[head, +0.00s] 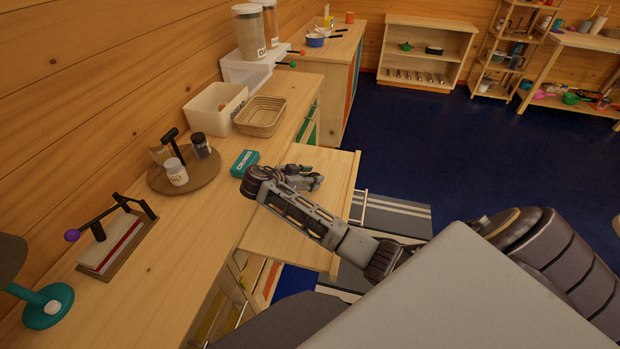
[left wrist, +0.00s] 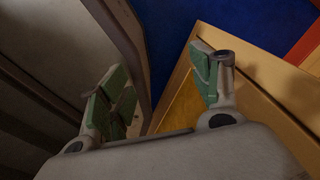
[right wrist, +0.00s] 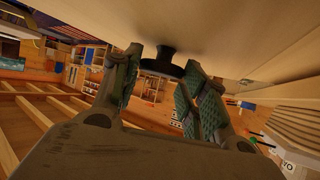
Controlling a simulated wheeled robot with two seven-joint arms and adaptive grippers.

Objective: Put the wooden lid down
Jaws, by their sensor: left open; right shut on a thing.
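The wooden lid (head: 288,238) is a broad, flat, pale board at the right side of the counter, over what looks like a pulled-out drawer. My right gripper (head: 306,179) is above its far part. In the right wrist view my right gripper (right wrist: 162,68) is shut on the lid's black knob (right wrist: 163,64), and the pale lid surface (right wrist: 235,35) fills the top. I cannot tell whether the lid touches what is under it. My left gripper (left wrist: 160,90) is open and empty in the left wrist view, near a wooden edge.
On the counter (head: 185,260) beside the lid are a teal box (head: 244,163), a round wooden board (head: 208,172) with jars, a wicker basket (head: 260,116) and a white bin (head: 212,108). A teal lamp base (head: 47,307) stands nearest. Blue floor (head: 430,150) is clear beyond.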

